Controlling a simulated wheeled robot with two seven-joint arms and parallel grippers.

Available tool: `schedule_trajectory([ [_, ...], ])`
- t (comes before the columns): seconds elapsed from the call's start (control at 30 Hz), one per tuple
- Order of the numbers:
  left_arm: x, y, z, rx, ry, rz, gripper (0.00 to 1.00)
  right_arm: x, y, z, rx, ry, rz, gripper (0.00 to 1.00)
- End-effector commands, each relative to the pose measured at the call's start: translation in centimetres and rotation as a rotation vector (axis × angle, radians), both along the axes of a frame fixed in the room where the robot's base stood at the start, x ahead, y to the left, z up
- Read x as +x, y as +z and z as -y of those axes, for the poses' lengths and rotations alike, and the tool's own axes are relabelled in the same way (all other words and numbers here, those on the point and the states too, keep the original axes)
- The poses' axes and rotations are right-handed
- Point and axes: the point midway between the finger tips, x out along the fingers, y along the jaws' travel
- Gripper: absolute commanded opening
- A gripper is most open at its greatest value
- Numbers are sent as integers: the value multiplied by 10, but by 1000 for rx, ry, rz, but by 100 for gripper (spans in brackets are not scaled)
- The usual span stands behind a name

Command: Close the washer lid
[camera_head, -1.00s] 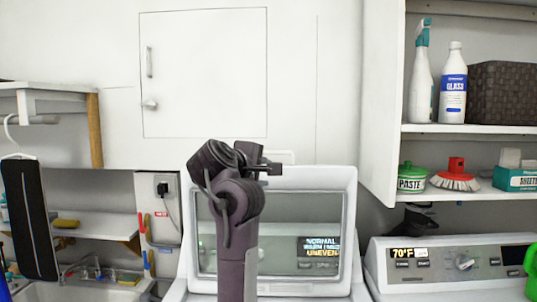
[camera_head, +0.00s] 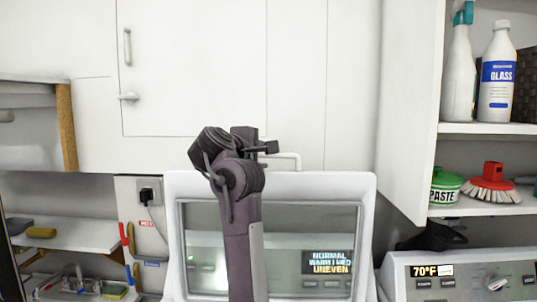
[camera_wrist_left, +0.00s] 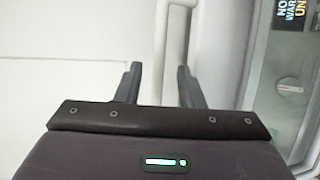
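The washer lid (camera_head: 368,205) stands raised and upright at the lower middle of the head view, a white frame around a clear window. A display and controls show through the window. My left gripper (camera_head: 268,147) is raised in front of the lid, near the level of its top edge, and my arm covers part of the window. My right gripper is not in view.
A white cabinet (camera_head: 195,70) is behind the lid. At right, an open shelf holds a spray bottle (camera_head: 459,75), a glass cleaner bottle (camera_head: 497,80), a paste tub (camera_head: 446,186) and a red brush (camera_head: 492,182). Another machine's control panel (camera_head: 460,275) is below.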

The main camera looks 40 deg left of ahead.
Motion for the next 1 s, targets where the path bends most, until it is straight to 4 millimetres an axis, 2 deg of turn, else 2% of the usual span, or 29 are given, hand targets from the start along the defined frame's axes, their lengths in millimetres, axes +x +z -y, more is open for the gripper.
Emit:
schedule_trajectory([
  [0.13,24,-4,-5,-4,-4,0,35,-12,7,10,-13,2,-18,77],
  [0.3,40,-8,-12,0,-1,-1,35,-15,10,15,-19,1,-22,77],
  [0.63,45,-11,-14,1,0,1,35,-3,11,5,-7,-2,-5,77],
  [0.67,45,-11,-14,1,0,1,34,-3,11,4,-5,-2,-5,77],
  [0.9,45,-11,-14,1,1,0,2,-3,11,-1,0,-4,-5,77],
  [1.0,45,-11,-14,1,1,0,0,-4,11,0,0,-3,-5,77],
])
